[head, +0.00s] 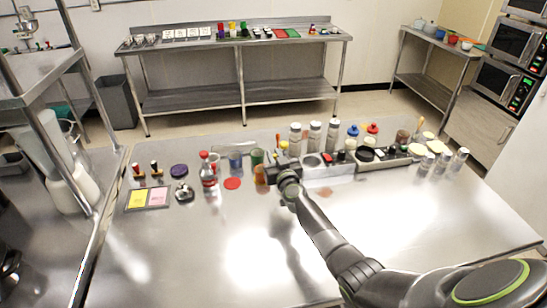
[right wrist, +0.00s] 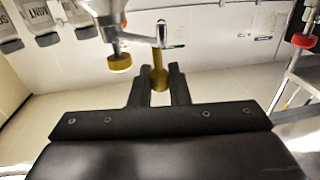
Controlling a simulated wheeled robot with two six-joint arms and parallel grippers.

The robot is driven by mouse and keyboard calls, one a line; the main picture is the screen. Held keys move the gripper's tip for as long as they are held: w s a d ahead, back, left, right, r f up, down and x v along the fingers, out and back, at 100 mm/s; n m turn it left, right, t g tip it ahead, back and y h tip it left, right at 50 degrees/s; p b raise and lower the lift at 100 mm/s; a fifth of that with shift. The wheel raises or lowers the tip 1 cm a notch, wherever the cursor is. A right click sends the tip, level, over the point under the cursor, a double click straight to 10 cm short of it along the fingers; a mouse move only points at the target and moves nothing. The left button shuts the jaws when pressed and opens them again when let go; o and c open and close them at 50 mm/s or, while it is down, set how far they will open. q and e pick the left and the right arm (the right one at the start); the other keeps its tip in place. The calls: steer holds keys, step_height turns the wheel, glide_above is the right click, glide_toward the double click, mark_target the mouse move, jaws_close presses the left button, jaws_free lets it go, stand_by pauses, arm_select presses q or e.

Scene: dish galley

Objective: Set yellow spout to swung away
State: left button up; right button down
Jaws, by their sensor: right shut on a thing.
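In the right wrist view, a yellow-brown upright post (right wrist: 159,72), which looks like the yellow spout's end, stands between the two black fingers of my right gripper (right wrist: 159,88). The fingers are shut on it. It joins a pale metal arm and body (right wrist: 130,35), which also carries a separate yellow knob (right wrist: 119,63) to the left, clear of the fingers. In the head view my right gripper (head: 277,172) is low over the steel table among small items and covers the spout there. My left gripper is not in view.
A red-capped bottle (head: 208,172) and a green cup (head: 257,157) stand left of my right gripper. Several shakers (head: 315,134) and a steel bin row (head: 330,169) are behind and right of it. The front of the steel table (head: 180,250) is clear.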

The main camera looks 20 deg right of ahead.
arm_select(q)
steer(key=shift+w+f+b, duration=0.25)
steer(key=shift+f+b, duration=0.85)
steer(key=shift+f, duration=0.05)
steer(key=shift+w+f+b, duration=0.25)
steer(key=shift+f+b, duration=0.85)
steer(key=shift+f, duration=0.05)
arm_select(e)
steer(key=shift+s+d+r+n+y, duration=0.1)
steer(key=shift+s+d+n+y, duration=0.1)
steer(key=shift+n+y, duration=0.35)
steer(key=shift+s+d+f+n+y, duration=0.1)
steer(key=shift+s+d+n+y, duration=0.15)
steer(key=shift+y, duration=0.55)
steer(key=shift+s+d+r+n+y, duration=0.1)
steer(key=shift+d+n+y, duration=0.05)
steer(key=shift+n+y, duration=0.45)
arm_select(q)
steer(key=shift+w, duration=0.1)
arm_select(e)
steer(key=c, duration=1.4)
jaws_free()
steer(key=shift+c, duration=0.2)
steer(key=shift+s, duration=0.15)
